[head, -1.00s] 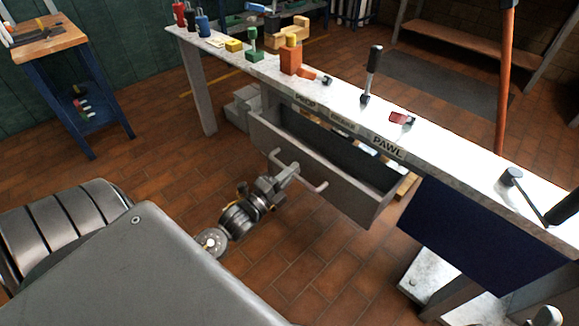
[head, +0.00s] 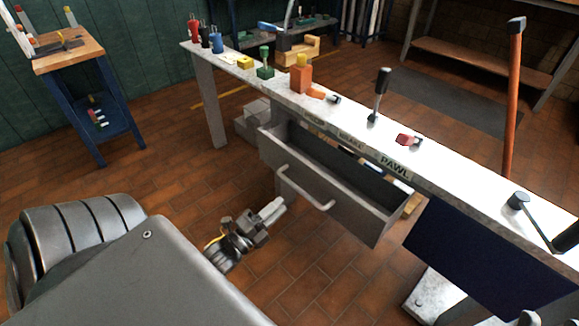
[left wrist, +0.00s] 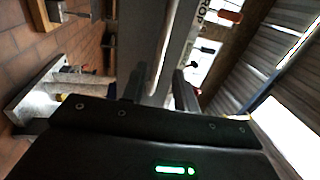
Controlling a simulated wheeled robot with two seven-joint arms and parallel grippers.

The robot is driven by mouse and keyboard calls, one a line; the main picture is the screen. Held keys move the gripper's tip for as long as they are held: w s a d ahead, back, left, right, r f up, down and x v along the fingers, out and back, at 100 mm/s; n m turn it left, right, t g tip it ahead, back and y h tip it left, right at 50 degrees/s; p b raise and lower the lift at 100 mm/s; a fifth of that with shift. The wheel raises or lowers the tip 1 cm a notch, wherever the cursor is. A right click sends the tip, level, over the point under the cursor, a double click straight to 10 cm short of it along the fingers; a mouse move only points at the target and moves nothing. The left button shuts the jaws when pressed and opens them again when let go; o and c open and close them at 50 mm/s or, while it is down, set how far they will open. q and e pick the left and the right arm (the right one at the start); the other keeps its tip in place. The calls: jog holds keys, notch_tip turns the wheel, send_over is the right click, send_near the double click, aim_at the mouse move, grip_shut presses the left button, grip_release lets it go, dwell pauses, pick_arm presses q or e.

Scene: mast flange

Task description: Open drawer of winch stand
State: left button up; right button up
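The winch stand is a long bench with a light top (head: 340,112). Its grey drawer (head: 345,205) hangs below the top, pulled well out, with its inside showing. The drawer's bar handle (head: 305,188) is on the front panel. My left gripper (head: 276,207) is just in front of and below the handle, apart from it in the head view. In the left wrist view, its two fingers (left wrist: 158,88) are spread, with a pale bar, seemingly the handle (left wrist: 170,45), beyond the gap. My right gripper is not in view.
Several small items stand on the top, including an orange block (head: 301,80), a black-handled lever (head: 379,92) and a red piece (head: 407,140). A dark blue panel (head: 470,245) is right of the drawer.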

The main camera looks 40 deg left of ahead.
pick_arm(q)
jog(key=shift+v, duration=1.3)
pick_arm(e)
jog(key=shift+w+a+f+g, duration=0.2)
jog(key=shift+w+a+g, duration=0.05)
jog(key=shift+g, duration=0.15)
